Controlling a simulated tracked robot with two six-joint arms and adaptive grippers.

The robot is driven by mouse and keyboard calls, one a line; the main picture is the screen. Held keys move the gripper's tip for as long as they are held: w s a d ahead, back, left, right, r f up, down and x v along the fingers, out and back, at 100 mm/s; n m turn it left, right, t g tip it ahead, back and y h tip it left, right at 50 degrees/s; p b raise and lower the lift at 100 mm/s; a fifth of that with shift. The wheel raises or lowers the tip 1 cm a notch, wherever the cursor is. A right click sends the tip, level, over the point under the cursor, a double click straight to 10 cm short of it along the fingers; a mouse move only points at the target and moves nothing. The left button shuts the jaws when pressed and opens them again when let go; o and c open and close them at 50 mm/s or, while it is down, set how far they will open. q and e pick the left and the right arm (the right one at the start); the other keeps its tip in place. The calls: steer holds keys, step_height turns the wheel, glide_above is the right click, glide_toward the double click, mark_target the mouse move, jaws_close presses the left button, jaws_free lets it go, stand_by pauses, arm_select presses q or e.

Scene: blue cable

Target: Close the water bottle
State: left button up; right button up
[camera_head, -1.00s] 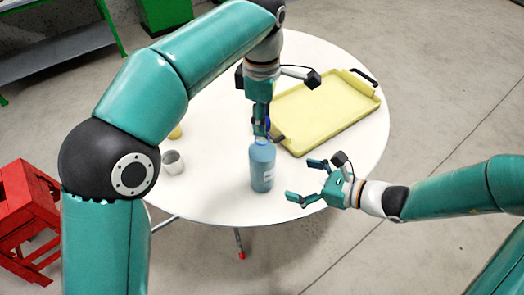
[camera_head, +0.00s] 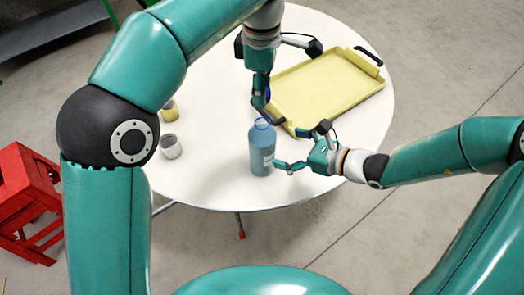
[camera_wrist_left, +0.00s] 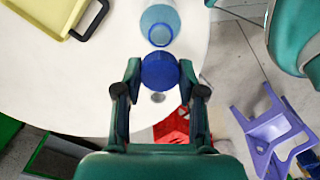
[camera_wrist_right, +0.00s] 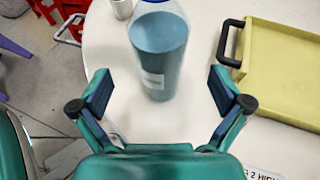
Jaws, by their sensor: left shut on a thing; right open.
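A blue translucent water bottle (camera_head: 262,150) with a white label stands upright on the white round table (camera_head: 205,110). Its open mouth shows in the left wrist view (camera_wrist_left: 160,33). My left gripper (camera_head: 260,105) is shut on the round blue cap (camera_wrist_left: 160,71), holding it above and behind the bottle, apart from it. In the head view the cap is mostly hidden by the fingers. My right gripper (camera_head: 291,167) is open at the bottle's right side. In the right wrist view the bottle (camera_wrist_right: 160,60) stands between and ahead of the spread fingers.
A yellow tray (camera_head: 325,92) with dark handles lies behind and right of the bottle. A grey-white cup (camera_head: 170,147) and a yellow cup (camera_head: 170,111) stand on the left. A red stool (camera_head: 28,200) is on the floor at left.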

mark_target(262, 114)
steer(key=x, duration=0.8)
steer(key=shift+w+a, duration=0.1)
steer(key=shift+a, duration=0.1)
steer(key=c, duration=1.7)
arm_select(q)
steer(key=shift+f, duration=2.5)
steer(key=shift+f, duration=0.9)
steer(key=shift+f, duration=0.55)
